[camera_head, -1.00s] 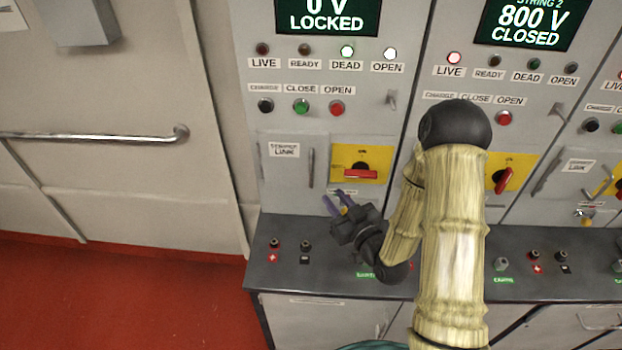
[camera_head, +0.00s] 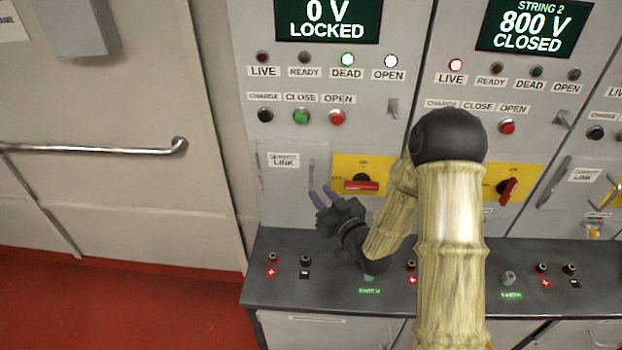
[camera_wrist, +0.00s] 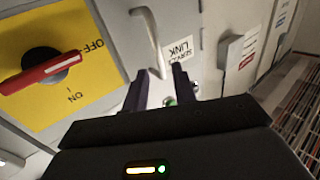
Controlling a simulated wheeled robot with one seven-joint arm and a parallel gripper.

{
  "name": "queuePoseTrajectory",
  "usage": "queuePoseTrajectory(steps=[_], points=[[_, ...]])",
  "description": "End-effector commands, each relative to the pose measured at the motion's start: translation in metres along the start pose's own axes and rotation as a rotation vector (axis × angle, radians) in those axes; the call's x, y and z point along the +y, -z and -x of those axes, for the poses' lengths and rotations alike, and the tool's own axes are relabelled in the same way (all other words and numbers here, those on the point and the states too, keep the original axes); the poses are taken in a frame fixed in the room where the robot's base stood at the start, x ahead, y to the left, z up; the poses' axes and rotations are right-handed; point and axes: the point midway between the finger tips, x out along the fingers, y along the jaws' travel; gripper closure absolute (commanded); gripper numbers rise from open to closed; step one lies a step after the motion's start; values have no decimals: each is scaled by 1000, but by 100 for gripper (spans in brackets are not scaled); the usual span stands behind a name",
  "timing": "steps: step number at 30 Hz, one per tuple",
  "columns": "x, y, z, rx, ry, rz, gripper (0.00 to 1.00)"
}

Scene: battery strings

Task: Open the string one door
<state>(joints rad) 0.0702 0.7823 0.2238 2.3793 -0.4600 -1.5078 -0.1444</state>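The string one door (camera_head: 283,195) is a grey panel labelled "SERVICE LINK" at the left of the left cabinet, and it looks shut. Its upright bar handle (camera_head: 311,172) is at the door's right side. My gripper (camera_head: 319,194) is open, its purple fingers at the lower end of the handle. In the wrist view the pale handle (camera_wrist: 150,32) runs down towards the gap between the fingers (camera_wrist: 160,80). I cannot tell whether either finger touches it. The display (camera_head: 328,18) above reads "0 V LOCKED", with the DEAD and OPEN lamps lit.
A red rotary switch (camera_head: 361,185) on a yellow plate sits just right of the handle. A dark ledge (camera_head: 330,285) with terminals runs below the door. The string 2 cabinet, display (camera_head: 531,27) reading "800 V CLOSED" and LIVE lamp lit, stands to the right.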

Motion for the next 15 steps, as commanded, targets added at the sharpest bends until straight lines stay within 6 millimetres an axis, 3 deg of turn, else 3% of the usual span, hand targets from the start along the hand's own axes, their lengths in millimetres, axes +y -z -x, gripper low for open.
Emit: queuePoseTrajectory(steps=[9, 15], points=[[-1, 2, -50, 0, 2, 0, 73], [0, 0, -62, 0, 1, 0, 73]])
